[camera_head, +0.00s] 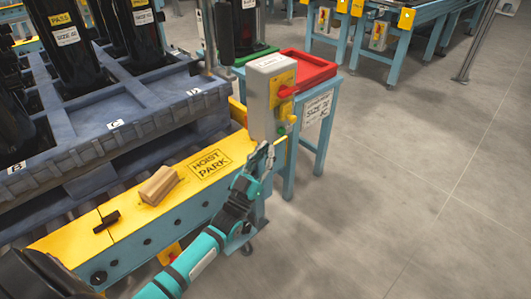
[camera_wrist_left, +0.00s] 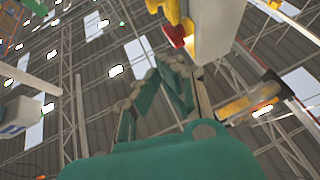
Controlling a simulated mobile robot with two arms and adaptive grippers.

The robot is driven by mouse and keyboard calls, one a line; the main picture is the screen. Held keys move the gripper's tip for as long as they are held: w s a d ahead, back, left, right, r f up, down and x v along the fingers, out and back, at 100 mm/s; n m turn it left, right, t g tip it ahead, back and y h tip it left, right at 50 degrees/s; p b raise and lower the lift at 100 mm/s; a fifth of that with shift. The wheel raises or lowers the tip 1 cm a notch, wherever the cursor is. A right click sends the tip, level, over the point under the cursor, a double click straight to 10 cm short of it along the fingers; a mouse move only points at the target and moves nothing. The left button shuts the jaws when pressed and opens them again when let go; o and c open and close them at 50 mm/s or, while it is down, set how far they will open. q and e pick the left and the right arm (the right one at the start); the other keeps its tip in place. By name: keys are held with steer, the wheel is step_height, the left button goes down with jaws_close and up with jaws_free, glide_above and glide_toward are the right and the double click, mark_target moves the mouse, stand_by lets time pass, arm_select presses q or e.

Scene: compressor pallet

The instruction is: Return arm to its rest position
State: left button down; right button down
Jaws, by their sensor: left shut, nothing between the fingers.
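My left gripper (camera_head: 263,160) is at the end of the teal arm that comes in from the bottom left. It is shut and empty, just in front of and below the grey control box (camera_head: 268,85). Its fingers also show in the left wrist view (camera_wrist_left: 168,75), pointing up against the ceiling, with part of a pale box with red and yellow parts (camera_wrist_left: 212,30) above them. I cannot tell whether the gripper touches the box. My right gripper is not in view.
A yellow beam marked HOIST PARK (camera_head: 209,163) carries a wooden block (camera_head: 158,185) and a small black piece (camera_head: 106,221). A blue pallet (camera_head: 150,122) with black cylinders stands behind. A red tray (camera_head: 318,70) sits on a teal stand. The floor (camera_head: 430,190) at right is clear.

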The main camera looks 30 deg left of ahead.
arm_select(q)
steer(key=shift+s+f, duration=0.1)
steer(key=shift+f, duration=0.05)
stand_by(0.4)
